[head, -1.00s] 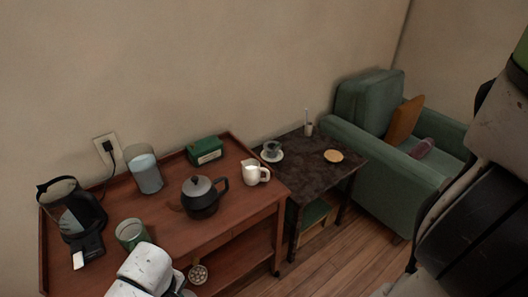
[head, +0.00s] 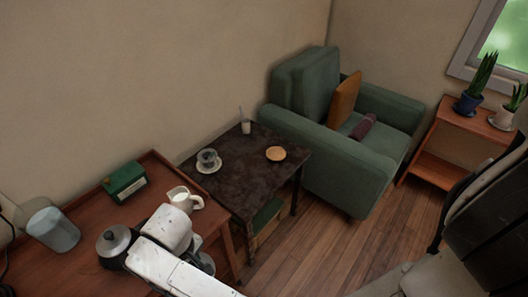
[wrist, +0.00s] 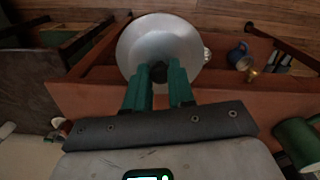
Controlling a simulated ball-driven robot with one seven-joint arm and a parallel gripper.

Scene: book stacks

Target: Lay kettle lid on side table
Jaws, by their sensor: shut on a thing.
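In the wrist view my gripper (wrist: 158,78) is shut on the dark knob of the silver, round kettle lid (wrist: 158,42). The lid hangs clear in front of the wooden trolley's edge. In the head view my arm hides most of the gripper and lid. The side table (head: 232,182) has a dark, mottled square top and stands right of the trolley; part of it also shows at the left of the wrist view (wrist: 25,95).
On the side table are a cup on a saucer (head: 208,161), a small white pot (head: 246,127) and a tan disc (head: 276,153); its middle and front are bare. A green armchair (head: 335,180) stands behind right.

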